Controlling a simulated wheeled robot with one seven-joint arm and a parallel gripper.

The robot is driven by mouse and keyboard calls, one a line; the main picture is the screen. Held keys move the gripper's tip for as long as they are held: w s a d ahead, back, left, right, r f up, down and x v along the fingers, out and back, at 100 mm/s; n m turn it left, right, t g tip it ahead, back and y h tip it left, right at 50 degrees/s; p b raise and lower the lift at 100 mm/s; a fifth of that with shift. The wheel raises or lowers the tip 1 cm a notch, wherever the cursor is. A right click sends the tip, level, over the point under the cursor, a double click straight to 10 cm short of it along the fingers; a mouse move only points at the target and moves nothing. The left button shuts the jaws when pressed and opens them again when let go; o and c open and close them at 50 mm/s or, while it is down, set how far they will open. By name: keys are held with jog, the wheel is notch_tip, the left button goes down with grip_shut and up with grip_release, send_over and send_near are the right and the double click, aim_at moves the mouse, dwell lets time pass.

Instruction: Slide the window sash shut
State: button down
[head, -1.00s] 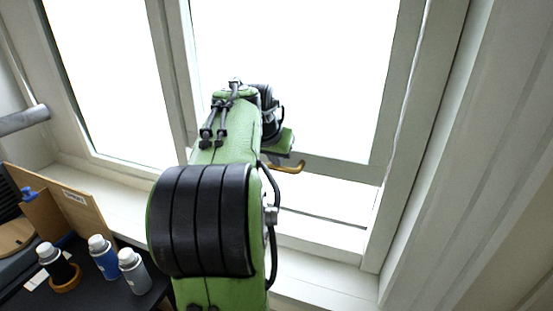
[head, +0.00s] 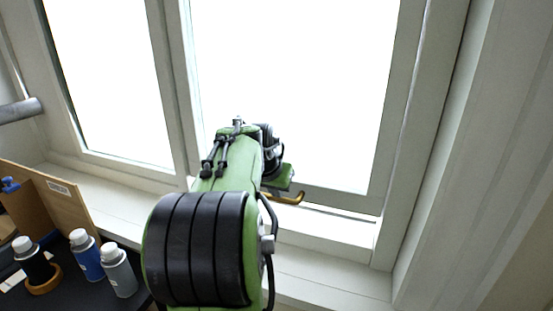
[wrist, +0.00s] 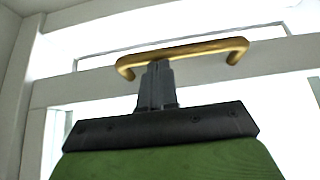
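The window sash is a pale frame with a bright pane; its bottom rail (head: 325,198) sits low, with a thin gap between it and the sill frame. A curved brass handle (head: 287,198) is on that rail and crosses the wrist view (wrist: 190,52). My gripper (wrist: 157,66) has its dark fingers together, their tips meeting the handle's bar left of its middle. The fingers look shut side by side, not spread around the bar; exact contact is hard to tell. In the head view my arm hides the fingers.
A fixed pane (head: 110,80) is at left. A dark table at lower left holds a blue bottle (head: 86,256), a grey bottle (head: 118,270), a black bottle (head: 35,262) and a wooden board (head: 50,205). The white sill (head: 325,272) is clear right of my arm.

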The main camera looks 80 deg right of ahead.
notch_tip(320, 180, down, 11)
jog(key=b, duration=0.6)
jog(key=shift+a+r+b, duration=0.15)
jog(key=shift+b, duration=0.25)
jog(key=r+p, duration=0.2)
jog(key=d+r+p, duration=0.1)
jog(key=r+p, duration=0.1)
jog(key=r, duration=0.1)
jog(key=shift+w+r+p, duration=0.1)
jog(key=shift+r+p, duration=0.05)
jog(key=shift+p, duration=0.15)
jog(key=p+v, duration=0.1)
jog(key=v, duration=0.8)
jog(key=shift+a+p, duration=0.3)
jog(key=shift+p, duration=0.05)
jog(key=shift+r, duration=0.1)
